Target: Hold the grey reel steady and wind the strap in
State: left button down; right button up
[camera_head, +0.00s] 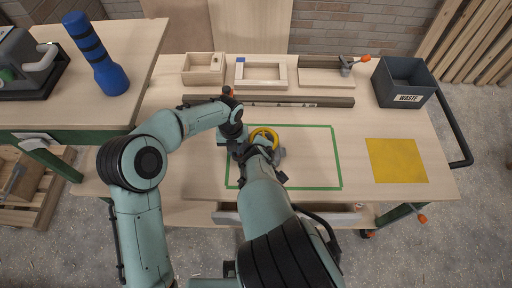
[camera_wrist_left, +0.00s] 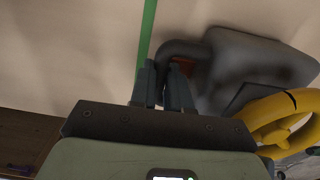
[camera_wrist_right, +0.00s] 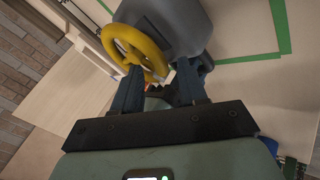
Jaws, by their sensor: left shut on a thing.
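The grey reel (camera_head: 282,154) lies at the left part of the green-taped rectangle, largely hidden by my arms. Its yellow wheel (camera_head: 265,132) also shows in the left wrist view (camera_wrist_left: 290,105) and the right wrist view (camera_wrist_right: 140,42). My left gripper (camera_wrist_left: 162,78) is shut on the reel's dark curved handle (camera_wrist_left: 180,48). My right gripper (camera_wrist_right: 157,85) is open, its fingers apart close to the yellow wheel's rim; I cannot tell whether they touch it. A small orange and dark part shows between those fingers. I cannot make out the strap.
Green tape (camera_head: 341,160) marks a rectangle on the wooden bench. A yellow square (camera_head: 397,160) and a grey waste bin (camera_head: 404,82) are to the right. Wooden trays (camera_head: 204,69) stand at the back. The rectangle's right half is clear.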

jog(key=shift+r, duration=0.1)
notch_tip(320, 180, up, 10)
dwell(0.4)
pick_arm(q)
jog(key=c, duration=1)
grip_release()
jog(key=shift+r, duration=0.1)
